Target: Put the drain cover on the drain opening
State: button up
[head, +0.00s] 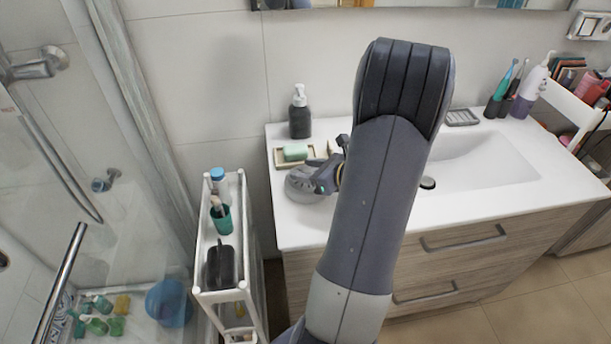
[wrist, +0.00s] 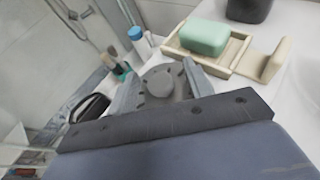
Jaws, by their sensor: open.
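A grey round piece with a raised knob, which looks like the drain cover (head: 300,187), lies on the white countertop left of the basin, just in front of the soap dish. My gripper (head: 325,184) is low over its right side in the head view. In the wrist view my open gripper (wrist: 162,88) has one finger on each side of the round knob of the drain cover (wrist: 160,80); I cannot tell whether they touch it. The drain opening (head: 428,183) is a small dark round spot in the basin, right beside my arm, which hides part of the basin.
A wooden soap dish (head: 281,164) with green soap (head: 295,152) sits close behind the gripper, with a dark dispenser (head: 299,115) beyond. A white cart (head: 244,270) stands left of the counter. Toothbrushes (head: 503,92) and a soap rack (head: 462,117) are at the back right.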

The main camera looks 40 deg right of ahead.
jog(key=shift+w+f, duration=0.1)
jog(key=shift+w, duration=0.1)
jog(key=shift+c, duration=0.4)
grip_shut()
